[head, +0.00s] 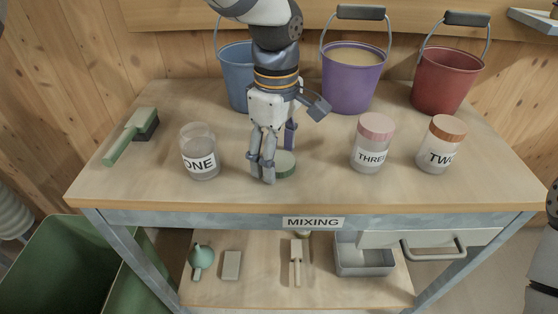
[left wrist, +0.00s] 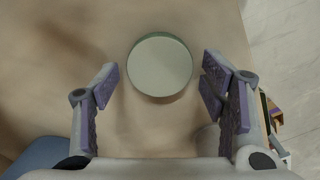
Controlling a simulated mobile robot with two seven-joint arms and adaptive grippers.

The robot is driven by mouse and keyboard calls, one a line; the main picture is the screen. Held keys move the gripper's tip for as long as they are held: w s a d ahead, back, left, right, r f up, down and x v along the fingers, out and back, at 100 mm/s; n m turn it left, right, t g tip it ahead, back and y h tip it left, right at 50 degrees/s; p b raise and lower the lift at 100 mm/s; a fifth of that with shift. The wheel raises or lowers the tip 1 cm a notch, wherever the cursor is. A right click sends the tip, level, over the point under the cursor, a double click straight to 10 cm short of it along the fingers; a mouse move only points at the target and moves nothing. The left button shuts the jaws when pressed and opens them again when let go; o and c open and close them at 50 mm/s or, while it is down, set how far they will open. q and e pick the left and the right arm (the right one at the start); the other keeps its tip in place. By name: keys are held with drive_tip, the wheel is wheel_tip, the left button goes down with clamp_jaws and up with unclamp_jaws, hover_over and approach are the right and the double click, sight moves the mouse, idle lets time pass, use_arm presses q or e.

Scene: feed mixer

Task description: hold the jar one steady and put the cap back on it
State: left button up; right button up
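The jar labelled ONE (head: 200,152) stands upright and uncapped at the left of the table top. A round green-sided cap (head: 285,163) lies flat on the table to its right. My left gripper (head: 264,170) points down just beside the cap, which it partly hides in the head view. In the left wrist view the cap (left wrist: 160,66) shows its pale flat face, lying ahead of and between the open fingers (left wrist: 163,85), touching neither. My right gripper is not in view; only part of my right arm shows at the right edge of the head view.
Jars THREE (head: 373,143) and TWO (head: 441,145) stand capped at the right. Blue (head: 235,72), purple (head: 352,80) and red (head: 445,80) buckets line the back. A green brush (head: 128,138) lies at left. The table's front edge (head: 310,208) is near; its front strip is clear.

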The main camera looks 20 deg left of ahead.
sight(277, 161)
use_arm(q)
drive_tip(key=c, duration=0.4)
drive_tip(key=shift+r, duration=0.5)
drive_tip(key=r, duration=0.3)
drive_tip(key=shift+s+r+p, duration=0.15)
drive_tip(key=shift+s+p, duration=0.1)
drive_tip(key=shift+p, duration=0.05)
drive_tip(key=s+d+r+p, duration=0.1)
drive_tip(key=s+r, duration=0.7)
drive_tip(key=s, duration=0.5)
drive_tip(key=shift+s+d+r, duration=0.2)
drive_tip(key=shift+r, duration=0.15)
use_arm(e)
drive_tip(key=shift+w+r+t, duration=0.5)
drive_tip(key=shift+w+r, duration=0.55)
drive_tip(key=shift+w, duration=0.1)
